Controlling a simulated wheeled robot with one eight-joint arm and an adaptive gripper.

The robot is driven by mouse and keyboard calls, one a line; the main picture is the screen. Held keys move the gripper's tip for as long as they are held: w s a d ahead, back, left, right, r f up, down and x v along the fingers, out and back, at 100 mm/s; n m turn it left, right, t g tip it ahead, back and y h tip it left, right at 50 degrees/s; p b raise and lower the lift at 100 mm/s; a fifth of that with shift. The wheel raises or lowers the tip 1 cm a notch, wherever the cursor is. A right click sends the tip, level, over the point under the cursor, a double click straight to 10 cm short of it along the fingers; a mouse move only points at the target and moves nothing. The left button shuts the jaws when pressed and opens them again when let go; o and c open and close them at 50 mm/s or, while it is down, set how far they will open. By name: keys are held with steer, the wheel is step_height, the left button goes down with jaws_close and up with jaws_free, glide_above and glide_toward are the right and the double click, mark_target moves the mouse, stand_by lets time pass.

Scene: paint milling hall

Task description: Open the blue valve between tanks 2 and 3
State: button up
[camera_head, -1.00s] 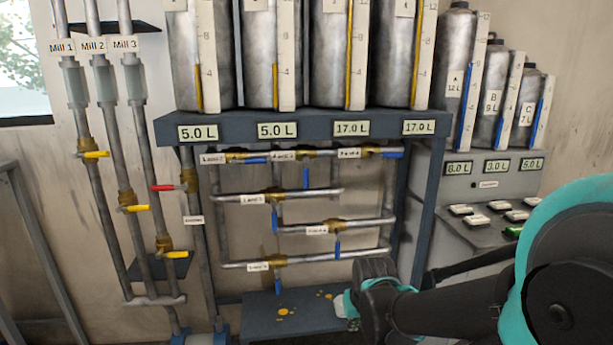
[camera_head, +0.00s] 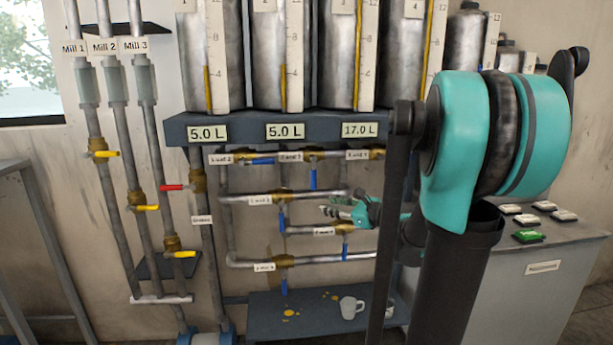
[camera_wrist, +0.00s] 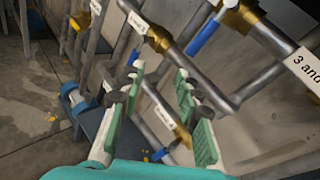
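The blue valve between tanks 2 and 3 (camera_head: 313,178) is on the top pipe in the head view, right of its "2 and 3" label (camera_head: 291,156). Its blue handle hangs down, across the pipe. In the wrist view, a blue handle (camera_wrist: 203,38) on a brass body, left of the "3 and" label, appears to be this valve. My gripper (camera_head: 328,210) is in front of the pipes, lower and slightly right of that handle in the picture. In the wrist view my gripper (camera_wrist: 160,70) has its fingers apart, with nothing held between them.
The "1 and 2" valve handle (camera_head: 258,161) lies along the pipe. Other blue handles hang on lower pipes, including one (camera_head: 282,222) left of my gripper. A white mug (camera_head: 350,307) sits on the low shelf (camera_head: 262,320).

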mark_target(314, 174)
steer(key=w+d+r+m+t, duration=0.2)
steer(key=w+d+r+m, duration=0.1)
steer(key=w+r+m, duration=0.1)
steer(key=x, duration=1.6)
steer(key=shift+a+r+y, duration=0.3)
steer(key=shift+a+r, duration=0.05)
steer(key=shift+r, duration=0.15)
steer(key=shift+c, duration=0.6)
jaws_close()
